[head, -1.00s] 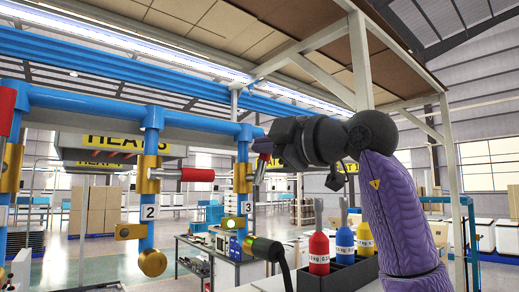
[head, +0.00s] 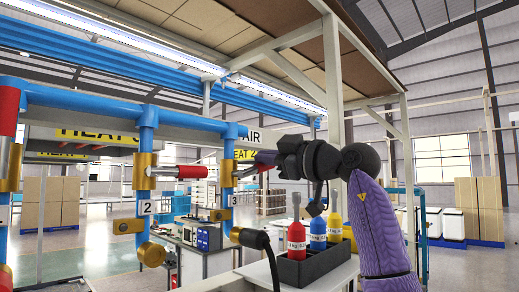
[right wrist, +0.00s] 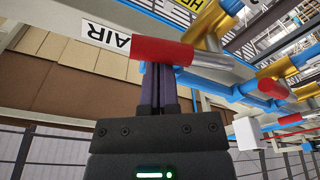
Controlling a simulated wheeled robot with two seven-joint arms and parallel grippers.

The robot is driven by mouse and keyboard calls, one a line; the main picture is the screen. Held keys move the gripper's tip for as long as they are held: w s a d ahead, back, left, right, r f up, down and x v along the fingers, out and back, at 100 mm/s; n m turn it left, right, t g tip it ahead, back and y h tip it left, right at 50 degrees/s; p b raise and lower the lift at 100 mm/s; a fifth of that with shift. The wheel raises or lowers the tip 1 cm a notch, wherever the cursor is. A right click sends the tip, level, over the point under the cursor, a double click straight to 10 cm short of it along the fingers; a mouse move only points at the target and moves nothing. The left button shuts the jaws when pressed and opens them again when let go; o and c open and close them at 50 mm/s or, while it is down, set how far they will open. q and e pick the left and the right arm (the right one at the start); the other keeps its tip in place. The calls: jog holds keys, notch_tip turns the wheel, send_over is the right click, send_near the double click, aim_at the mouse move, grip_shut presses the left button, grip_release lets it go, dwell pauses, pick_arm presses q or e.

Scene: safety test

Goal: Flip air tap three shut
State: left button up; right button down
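Air tap three has a brass body (head: 226,173) on the blue pipe above the white plate marked 3 (head: 232,199). Its lever has a silver stem and a red grip, pointing right and slightly up in the head view. In the right wrist view the red grip (right wrist: 162,49) crosses the fingertips and hides them, with its stem running right to the brass body (right wrist: 208,26). My right gripper (head: 266,159) is at the lever's outer end. Its purple fingers lie close together, shut; contact with the grip cannot be told. My left gripper is not in view.
Tap two (head: 146,171), with a red lever pointing right, is on the pipe to the left. A dark crate (head: 314,270) with red, blue and yellow bottles stands below my right arm. A white post (head: 337,130) rises behind the arm. A black cable (head: 272,262) hangs below pipe three.

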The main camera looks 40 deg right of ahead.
jog(key=shift+d+f, duration=0.15)
jog(key=shift+f, duration=0.2)
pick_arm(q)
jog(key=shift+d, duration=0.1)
pick_arm(e)
jog(key=shift+d+f, duration=0.1)
jog(key=shift+f, duration=0.1)
dwell(0.4)
